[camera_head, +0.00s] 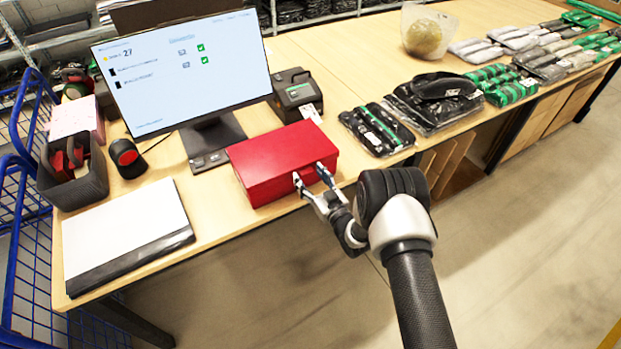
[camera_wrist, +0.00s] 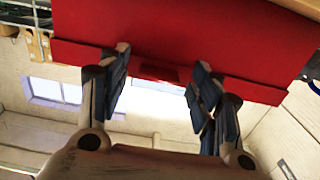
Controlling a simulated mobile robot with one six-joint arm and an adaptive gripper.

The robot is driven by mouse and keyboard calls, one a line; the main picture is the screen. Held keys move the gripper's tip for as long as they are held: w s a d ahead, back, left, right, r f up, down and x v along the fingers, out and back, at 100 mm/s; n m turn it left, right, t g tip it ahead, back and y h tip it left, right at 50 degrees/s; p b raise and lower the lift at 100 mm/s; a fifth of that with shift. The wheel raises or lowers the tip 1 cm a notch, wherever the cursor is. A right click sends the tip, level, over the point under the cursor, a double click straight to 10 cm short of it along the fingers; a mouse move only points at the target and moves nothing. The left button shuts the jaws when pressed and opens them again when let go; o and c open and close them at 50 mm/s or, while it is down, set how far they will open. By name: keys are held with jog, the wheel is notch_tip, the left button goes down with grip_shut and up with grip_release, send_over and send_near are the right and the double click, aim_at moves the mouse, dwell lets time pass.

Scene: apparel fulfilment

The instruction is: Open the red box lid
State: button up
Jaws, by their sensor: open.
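The red box (camera_head: 280,162) stands on the table near its front edge, in front of the monitor. Its lid looks shut in the head view. My gripper (camera_head: 310,174) is at the front face of the box, with its two fingers apart. In the wrist view the red box (camera_wrist: 180,35) fills the top, and a small red tab (camera_wrist: 158,73) on its edge shows between the spread fingers of my gripper (camera_wrist: 158,85). I cannot tell whether the fingertips touch the box. Nothing is held between them.
A monitor (camera_head: 185,70) and a black label printer (camera_head: 296,93) stand behind the box. A white flat package (camera_head: 125,232) lies to the left. Black bagged garments (camera_head: 376,128) lie to the right. The wooden table (camera_head: 345,85) has bare room behind those bags.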

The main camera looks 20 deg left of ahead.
jog(key=shift+c, duration=0.3)
grip_shut()
dwell(0.4)
